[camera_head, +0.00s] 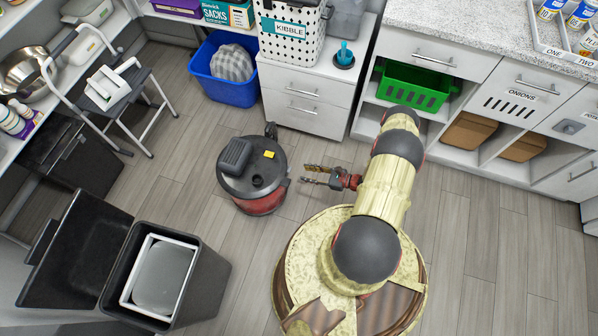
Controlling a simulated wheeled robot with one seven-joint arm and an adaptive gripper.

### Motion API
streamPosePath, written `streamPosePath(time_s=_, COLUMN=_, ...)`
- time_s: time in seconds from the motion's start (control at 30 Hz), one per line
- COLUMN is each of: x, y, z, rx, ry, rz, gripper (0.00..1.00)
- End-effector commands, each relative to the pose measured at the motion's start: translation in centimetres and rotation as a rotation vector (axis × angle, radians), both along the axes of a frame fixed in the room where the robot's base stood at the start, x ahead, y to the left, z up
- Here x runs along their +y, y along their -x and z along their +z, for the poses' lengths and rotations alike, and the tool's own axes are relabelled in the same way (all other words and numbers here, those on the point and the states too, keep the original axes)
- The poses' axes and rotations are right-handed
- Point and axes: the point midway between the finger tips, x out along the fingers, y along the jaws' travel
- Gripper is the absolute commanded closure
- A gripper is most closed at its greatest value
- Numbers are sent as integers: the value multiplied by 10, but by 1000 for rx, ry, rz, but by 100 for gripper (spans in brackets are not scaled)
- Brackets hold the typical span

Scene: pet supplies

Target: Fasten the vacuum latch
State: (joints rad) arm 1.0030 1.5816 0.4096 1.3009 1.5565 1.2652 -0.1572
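The vacuum (262,204) is a round canister with a red body and a dark lid, standing upright on the floor left of my gripper. Its lid carries a dark raised block and a small yellow square (269,154). I cannot clearly make out the latch or whether it is fastened. My gripper (304,174) is low, just right of the vacuum, with its fingers pointing left at it. The two fingers are apart, nothing shows between them, and a small gap appears between the tips and the vacuum.
A white drawer cabinet (310,103) and a blue bin (220,90) stand behind the vacuum. A step stool (123,90) is at the upper left. An open dark trash bin (205,283) is at the lower left. Floor (480,250) at the right is clear.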

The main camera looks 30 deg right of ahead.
Motion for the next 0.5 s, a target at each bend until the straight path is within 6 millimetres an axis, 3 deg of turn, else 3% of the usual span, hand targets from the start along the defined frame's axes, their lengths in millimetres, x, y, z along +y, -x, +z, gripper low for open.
streamPosePath(time_s=0.2, x=-20, y=26, z=10, rx=0, ry=1, rz=-2, gripper=67)
streamPosePath(time_s=0.5, x=-26, y=37, z=14, rx=1, ry=0, rz=1, gripper=67)
